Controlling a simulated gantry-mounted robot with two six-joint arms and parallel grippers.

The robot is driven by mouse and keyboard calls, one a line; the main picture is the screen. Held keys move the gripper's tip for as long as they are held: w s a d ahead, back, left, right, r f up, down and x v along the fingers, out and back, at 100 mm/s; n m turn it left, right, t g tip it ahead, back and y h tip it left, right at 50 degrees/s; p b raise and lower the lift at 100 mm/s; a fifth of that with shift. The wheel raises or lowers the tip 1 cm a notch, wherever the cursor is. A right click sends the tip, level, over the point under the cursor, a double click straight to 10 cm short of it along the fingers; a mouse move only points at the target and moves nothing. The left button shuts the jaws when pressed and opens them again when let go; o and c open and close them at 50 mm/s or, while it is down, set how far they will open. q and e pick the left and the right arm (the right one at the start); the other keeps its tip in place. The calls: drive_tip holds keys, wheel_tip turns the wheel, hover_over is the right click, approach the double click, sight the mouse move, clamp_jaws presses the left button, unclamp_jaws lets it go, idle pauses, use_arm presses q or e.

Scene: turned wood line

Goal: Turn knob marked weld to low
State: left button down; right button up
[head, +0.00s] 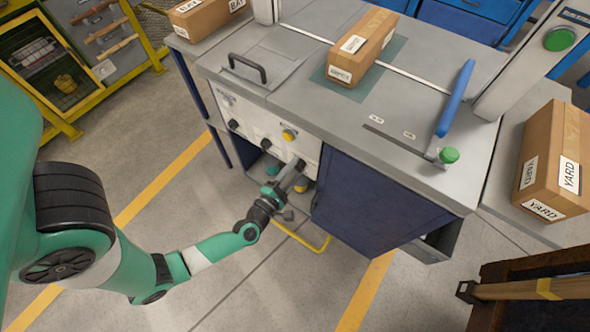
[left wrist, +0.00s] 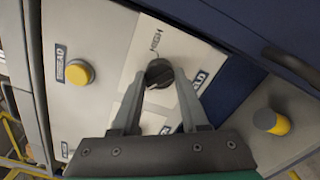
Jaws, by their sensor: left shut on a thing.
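The black weld knob (left wrist: 158,72) sits on the white front panel (left wrist: 118,50) of the grey machine. The word HIGH stands just above it, and a blue label (left wrist: 201,80) ending in LD is beside it, partly hidden by a finger. No low mark can be made out, and I cannot tell where the knob points. My left gripper (left wrist: 160,84) is shut on the knob, one finger on each side. In the head view my left gripper (head: 294,170) reaches the right end of the panel and largely covers the knob.
Other black knobs (head: 234,124) are farther left on the panel. A carton (head: 361,46), a black handle (head: 247,68) and a blue lever (head: 456,98) are on the machine top. The floor in front is mostly clear.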

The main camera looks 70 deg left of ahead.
use_arm(q)
drive_tip(key=shift+n, duration=0.6)
drive_tip(key=shift+c, duration=2.1)
unclamp_jaws()
drive_tip(key=p+v, duration=0.3)
drive_tip(key=v, duration=0.8)
drive_tip(key=shift+s+d+p, duration=0.2)
drive_tip(key=shift+s+p, duration=0.1)
drive_tip(key=shift+p, duration=0.05)
